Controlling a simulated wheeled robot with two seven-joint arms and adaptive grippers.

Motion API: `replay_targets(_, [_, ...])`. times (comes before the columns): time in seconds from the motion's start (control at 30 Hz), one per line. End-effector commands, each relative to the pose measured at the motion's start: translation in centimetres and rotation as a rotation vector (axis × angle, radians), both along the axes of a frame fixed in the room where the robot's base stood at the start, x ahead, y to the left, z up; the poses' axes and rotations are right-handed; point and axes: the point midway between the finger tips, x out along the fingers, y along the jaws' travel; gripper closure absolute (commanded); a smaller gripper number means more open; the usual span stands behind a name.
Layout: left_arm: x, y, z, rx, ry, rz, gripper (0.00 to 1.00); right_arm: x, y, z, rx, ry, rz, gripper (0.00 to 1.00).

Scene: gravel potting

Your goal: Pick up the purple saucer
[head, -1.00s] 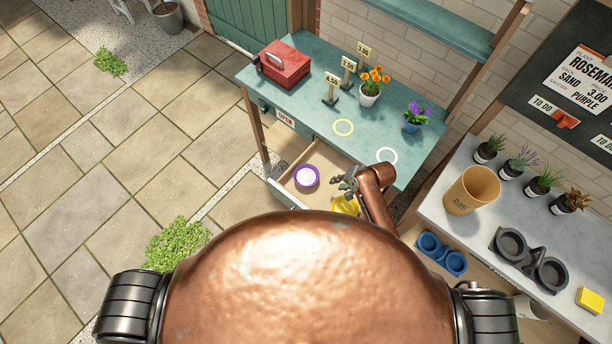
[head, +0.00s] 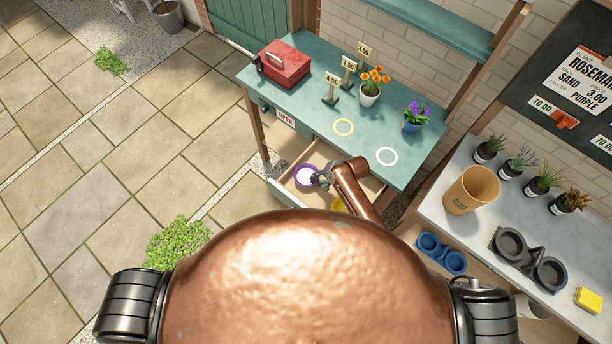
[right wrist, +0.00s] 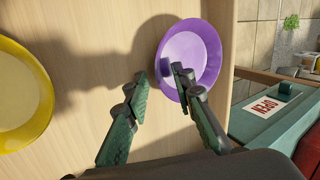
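The purple saucer (head: 307,174) lies in the open drawer (head: 290,192) of the green bench. In the right wrist view the purple saucer (right wrist: 203,50) lies on the drawer's wooden floor near its side wall. My right gripper (head: 322,179) is over the drawer at the saucer's right edge. In the right wrist view my right gripper (right wrist: 160,80) is open, one finger overlapping the saucer's rim and the other outside it over bare wood. Contact with the rim cannot be told. My left gripper is not in view.
A yellow saucer (right wrist: 22,95) lies in the same drawer, mostly hidden by my body in the head view. The green bench (head: 318,115) above holds a red toolbox (head: 285,64), price signs and two potted flowers. A side table (head: 432,205) with pots stands right.

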Motion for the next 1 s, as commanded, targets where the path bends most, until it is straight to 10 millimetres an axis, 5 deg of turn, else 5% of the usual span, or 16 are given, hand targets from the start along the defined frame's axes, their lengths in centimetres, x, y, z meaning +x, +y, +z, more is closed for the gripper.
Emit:
replay_targets(0.17, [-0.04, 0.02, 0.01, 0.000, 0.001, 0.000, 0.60, -0.01, 0.00, 0.03, 0.000, 0.000, 0.000, 0.78])
replay_targets(0.5, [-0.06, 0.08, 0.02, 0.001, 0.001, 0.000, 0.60, -0.02, -0.03, 0.04, 0.000, 0.000, 0.000, 1.00])
replay_targets(1.0, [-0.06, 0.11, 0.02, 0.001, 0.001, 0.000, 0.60, 0.02, 0.00, 0.09, 0.001, -0.001, 0.001, 1.00])
